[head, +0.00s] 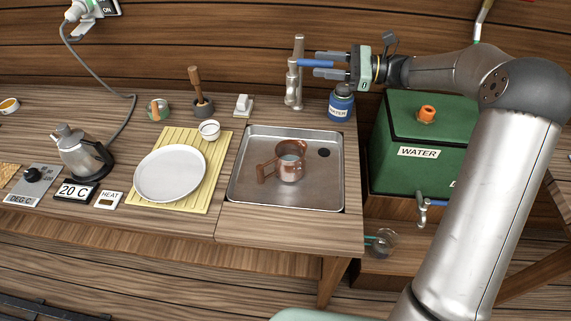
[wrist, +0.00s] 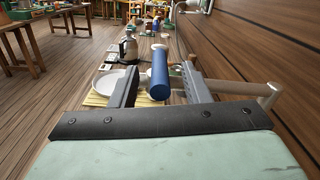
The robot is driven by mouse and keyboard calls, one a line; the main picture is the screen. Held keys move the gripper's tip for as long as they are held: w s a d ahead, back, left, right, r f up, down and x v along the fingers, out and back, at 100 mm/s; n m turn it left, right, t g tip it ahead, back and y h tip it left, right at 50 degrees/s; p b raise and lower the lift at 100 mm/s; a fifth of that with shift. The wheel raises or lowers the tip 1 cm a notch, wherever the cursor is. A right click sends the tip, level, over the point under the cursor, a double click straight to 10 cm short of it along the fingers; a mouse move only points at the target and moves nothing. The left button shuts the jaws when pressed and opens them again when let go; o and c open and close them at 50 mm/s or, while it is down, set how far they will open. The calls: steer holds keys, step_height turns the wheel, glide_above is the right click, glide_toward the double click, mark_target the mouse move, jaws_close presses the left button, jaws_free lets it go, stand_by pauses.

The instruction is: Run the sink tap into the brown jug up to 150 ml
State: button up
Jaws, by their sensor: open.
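The brown jug (head: 290,168) stands upright in the metal sink (head: 247,196), its handle to the left. A pale grey surface shows inside it, but I cannot read a level. The metal tap (head: 297,85) rises behind the sink. Its blue lever (head: 315,63) points right, and no stream of water is discernible below the spout. My gripper (head: 319,64) is open, with its fingers on either side of the blue lever. In the wrist view the lever (wrist: 160,76) lies between the two fingers, with gaps visible; contact with either finger cannot be told.
A blue WATER bottle (head: 341,103) stands just below my gripper, right of the tap. A green WATER tank (head: 407,131) is further right. A white plate (head: 170,173) on a yellow mat, a small white cup (head: 209,129) and a kettle (head: 84,152) stand left of the sink.

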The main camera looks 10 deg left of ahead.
steer(key=d+p, duration=0.1)
steer(key=d, duration=0.4)
steer(key=shift+w+d, duration=0.1)
steer(key=shift+d, duration=0.1)
stand_by(0.4)
steer(key=shift+d, duration=0.1)
steer(key=d+b, duration=0.3)
steer(key=d, duration=1.4)
steer(key=shift+w, duration=0.2)
